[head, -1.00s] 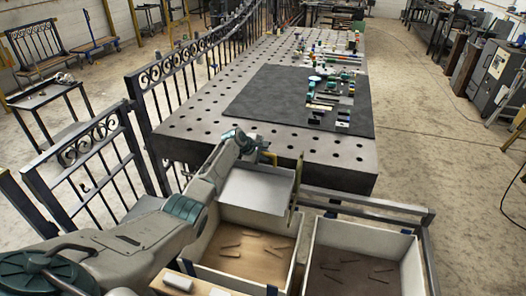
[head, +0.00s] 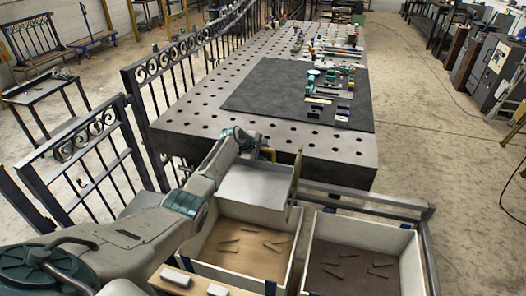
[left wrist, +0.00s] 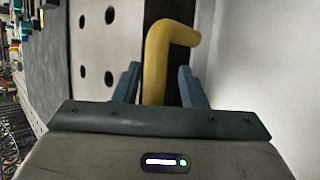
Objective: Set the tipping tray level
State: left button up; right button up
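The tipping tray (head: 254,187) is a pale grey, empty sheet-like tray in the head view. It sits above the left bin and looks tilted down towards the front. A yellow bent handle (head: 267,153) stands at its far edge. My left gripper (head: 260,150) is at this handle. In the left wrist view the handle (left wrist: 158,65) stands between the two blue-grey fingers of my left gripper (left wrist: 160,84). A narrow gap shows beside the handle, so the fingers look open around it. Handle contact is not clear. My right gripper is out of view.
The left bin (head: 197,240) and the right bin (head: 409,262) hold several brown sticks. An upright olive plate (head: 296,185) stands at the tray's right. Pale blocks (head: 177,276) lie on a front ledge. A perforated table (head: 200,130) is behind; an iron fence (head: 85,150) is left.

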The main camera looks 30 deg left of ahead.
pick_arm(q)
jog(key=shift+v, duration=0.85)
jog(key=v, duration=0.9)
jog(key=shift+b, duration=0.4)
